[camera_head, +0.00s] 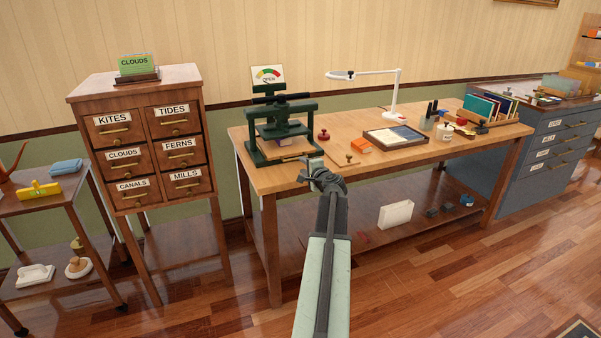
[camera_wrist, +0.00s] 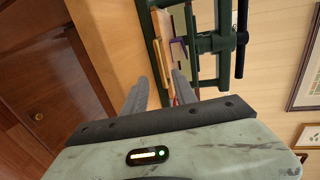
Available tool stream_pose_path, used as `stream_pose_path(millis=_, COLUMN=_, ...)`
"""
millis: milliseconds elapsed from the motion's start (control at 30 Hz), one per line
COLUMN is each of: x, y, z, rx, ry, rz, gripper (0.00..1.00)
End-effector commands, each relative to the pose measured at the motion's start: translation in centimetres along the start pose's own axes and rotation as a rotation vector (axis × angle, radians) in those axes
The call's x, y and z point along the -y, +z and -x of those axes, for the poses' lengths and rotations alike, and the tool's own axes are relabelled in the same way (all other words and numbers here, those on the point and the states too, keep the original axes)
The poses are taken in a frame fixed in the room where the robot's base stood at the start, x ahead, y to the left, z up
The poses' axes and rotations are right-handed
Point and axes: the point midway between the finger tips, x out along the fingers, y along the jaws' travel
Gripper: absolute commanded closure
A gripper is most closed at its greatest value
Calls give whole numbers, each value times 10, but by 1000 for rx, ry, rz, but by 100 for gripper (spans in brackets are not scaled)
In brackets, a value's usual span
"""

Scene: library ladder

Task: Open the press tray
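The green press (camera_head: 283,108) stands at the left end of the wooden workbench, with a dial sign behind it. Its wooden tray (camera_head: 288,148) sits low in the frame, under the plate. My gripper (camera_head: 318,166) is at the bench's front edge, just right of the press. In the wrist view, the press (camera_wrist: 207,45) appears sideways, and a pale wooden bar (camera_wrist: 160,63), seemingly the tray's front, lies ahead of my fingertips (camera_wrist: 161,80). The fingers are apart with nothing visibly held. I cannot tell whether either touches the tray; its handle is not clear.
A wooden card cabinet (camera_head: 144,140) stands left of the bench, and a cart (camera_head: 45,205) is farther left. The floor in front is clear.

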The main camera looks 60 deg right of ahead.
Motion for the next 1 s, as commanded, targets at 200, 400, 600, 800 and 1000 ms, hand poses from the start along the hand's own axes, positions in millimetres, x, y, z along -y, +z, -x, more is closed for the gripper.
stream_pose_path(millis=200, x=1, y=-10, z=0, rx=-16, ry=-8, rz=-14, gripper=67)
stream_pose_path(millis=400, x=0, y=-11, z=-24, rx=-14, ry=-7, rz=-11, gripper=67)
stream_pose_path(millis=600, x=0, y=-12, z=-63, rx=-13, ry=-7, rz=-11, gripper=67)
stream_pose_path(millis=800, x=1, y=-11, z=-77, rx=-14, ry=-6, rz=-10, gripper=67)
stream_pose_path(millis=1000, x=1, y=-11, z=-76, rx=-14, ry=-6, rz=-10, gripper=78)
